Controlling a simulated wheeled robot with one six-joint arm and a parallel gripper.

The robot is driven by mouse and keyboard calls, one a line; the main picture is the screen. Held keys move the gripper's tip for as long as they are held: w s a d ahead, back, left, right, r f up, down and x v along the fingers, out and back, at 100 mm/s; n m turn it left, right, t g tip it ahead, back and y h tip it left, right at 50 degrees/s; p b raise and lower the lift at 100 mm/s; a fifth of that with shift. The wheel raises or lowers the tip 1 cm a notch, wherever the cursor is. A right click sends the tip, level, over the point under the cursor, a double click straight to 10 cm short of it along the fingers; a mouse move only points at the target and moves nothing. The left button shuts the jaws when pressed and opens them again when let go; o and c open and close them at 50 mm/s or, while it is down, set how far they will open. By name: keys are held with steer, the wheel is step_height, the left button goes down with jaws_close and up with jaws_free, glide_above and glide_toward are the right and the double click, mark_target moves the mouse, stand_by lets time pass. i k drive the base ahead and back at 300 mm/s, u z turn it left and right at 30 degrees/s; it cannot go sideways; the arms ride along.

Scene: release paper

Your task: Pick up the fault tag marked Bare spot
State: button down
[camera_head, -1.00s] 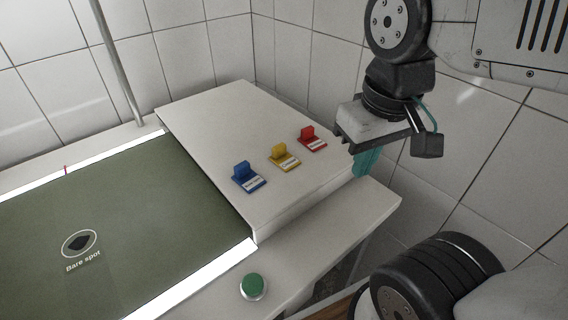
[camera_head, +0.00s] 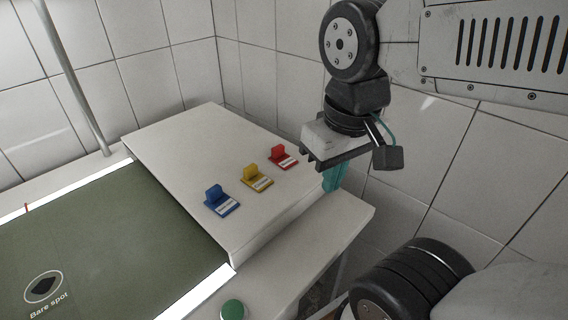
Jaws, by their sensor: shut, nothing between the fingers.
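Three fault tags stand in a slanting row on the raised white block: a blue tag (camera_head: 221,200), a yellow tag (camera_head: 256,179) and a red tag (camera_head: 283,157). Each has an upright grip and a white label; the lettering is too small to read surely. The words "Bare spot" show on the green sheet (camera_head: 120,235), under a ringed dark mark (camera_head: 44,287) at lower left. My gripper (camera_head: 334,178) has teal fingers, pointing down, shut and empty. It is right of the red tag, by the block's right side, apart from all tags.
The white block (camera_head: 180,140) rises above the sheet and the white table (camera_head: 310,245). A green button (camera_head: 233,310) sits at the front edge. A metal pole (camera_head: 75,85) stands at back left. Tiled walls close off the back and right.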

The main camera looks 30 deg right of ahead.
mark_target(220, 202)
steer(key=z, duration=0.05)
steer(key=k, duration=0.5)
steer(key=z, duration=2.6)
steer(key=k, duration=1.45)
steer(key=u, duration=2.5)
